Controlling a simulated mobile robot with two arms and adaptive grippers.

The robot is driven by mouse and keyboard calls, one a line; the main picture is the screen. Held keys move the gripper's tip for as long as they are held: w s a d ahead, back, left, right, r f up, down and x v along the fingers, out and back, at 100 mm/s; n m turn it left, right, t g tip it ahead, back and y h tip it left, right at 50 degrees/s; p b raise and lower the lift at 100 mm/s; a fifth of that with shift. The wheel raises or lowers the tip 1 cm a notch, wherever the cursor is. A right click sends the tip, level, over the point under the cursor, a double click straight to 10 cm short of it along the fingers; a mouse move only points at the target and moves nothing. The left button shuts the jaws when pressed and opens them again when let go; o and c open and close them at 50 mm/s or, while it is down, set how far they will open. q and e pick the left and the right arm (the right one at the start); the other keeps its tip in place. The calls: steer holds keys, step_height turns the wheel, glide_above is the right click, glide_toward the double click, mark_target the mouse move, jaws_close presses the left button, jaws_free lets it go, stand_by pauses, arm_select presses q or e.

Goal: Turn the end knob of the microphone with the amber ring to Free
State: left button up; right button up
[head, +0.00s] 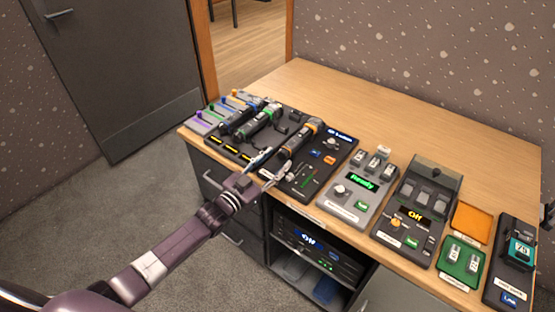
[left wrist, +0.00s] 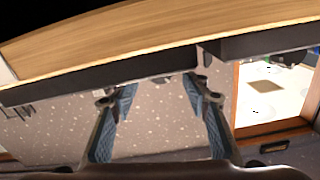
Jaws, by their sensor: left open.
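The microphone with the amber ring (head: 299,139) is a dark grey cylinder lying at a slant on a black panel, its amber band toward the upper right end. The markings on its end knob are too small to read. Another microphone with a green ring (head: 262,120) lies to its left. My left gripper (head: 271,165) is at the front edge of the panel, close to the amber microphone's lower end; I cannot tell whether it touches. In the left wrist view its fingers (left wrist: 158,92) are apart with nothing between them. A small dark part at the head view's right edge may be my right gripper.
The black panel (head: 336,160) sits on a wooden desk (head: 370,110). To its right are a grey unit reading Ready (head: 362,182), a dark unit reading Off (head: 411,214) and orange and green trays. Drawers and an open shelf (head: 316,250) are below. The desk's back is clear.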

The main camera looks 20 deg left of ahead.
arm_select(q)
steer(key=shift+w+d, duration=0.2)
steer(key=shift+w, duration=0.3)
arm_select(e)
steer(key=shift+w, duration=0.4)
arm_select(q)
steer(key=c, duration=1.2)
steer(key=shift+o, duration=0.2)
arm_select(e)
steer(key=shift+a, duration=0.1)
arm_select(q)
steer(key=shift+n, duration=0.4)
arm_select(e)
steer(key=shift+r, duration=0.1)
arm_select(q)
steer(key=n, duration=0.2)
steer(key=shift+a+n, duration=0.1)
steer(key=shift+n, duration=1.8)
